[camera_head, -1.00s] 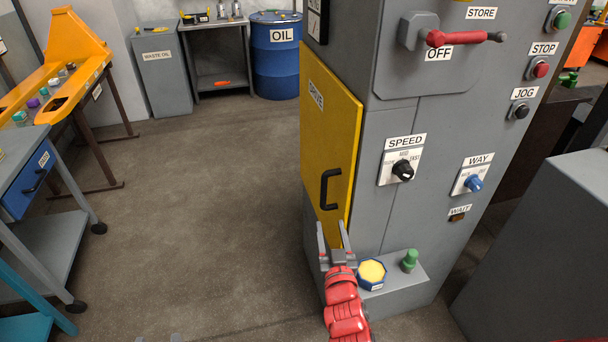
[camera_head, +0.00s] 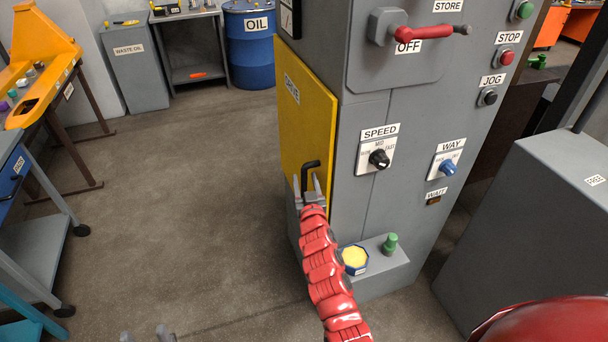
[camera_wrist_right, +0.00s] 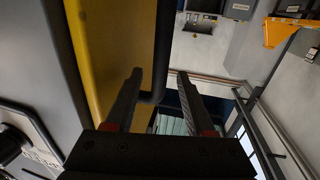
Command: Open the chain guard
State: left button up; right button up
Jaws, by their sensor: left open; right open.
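The yellow guard door (camera_head: 308,115), labelled DRIVE, lies shut against the left side of the grey machine. Its black handle (camera_head: 306,170) is low on the door, near the front edge. My right gripper (camera_head: 308,185) is at the handle's lower part, with its fingers open. In the right wrist view the handle (camera_wrist_right: 161,45) runs between the open fingers (camera_wrist_right: 160,74), beside the yellow door (camera_wrist_right: 120,45); whether either finger touches it I cannot tell. My left gripper (camera_head: 148,335) shows only as fingertips at the bottom edge, apart from the door.
The machine front carries a speed knob (camera_head: 379,159), a way knob (camera_head: 447,168) and a red lever (camera_head: 425,33). A ledge below holds a yellow-topped button (camera_head: 355,258) and a green knob (camera_head: 390,243). Open floor (camera_head: 190,190) lies left of the door.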

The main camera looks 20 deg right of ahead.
jog(key=shift+w+d, duration=0.2)
jog(key=shift+w, duration=0.95)
jog(key=shift+c, duration=0.2)
grip_shut()
dwell(0.5)
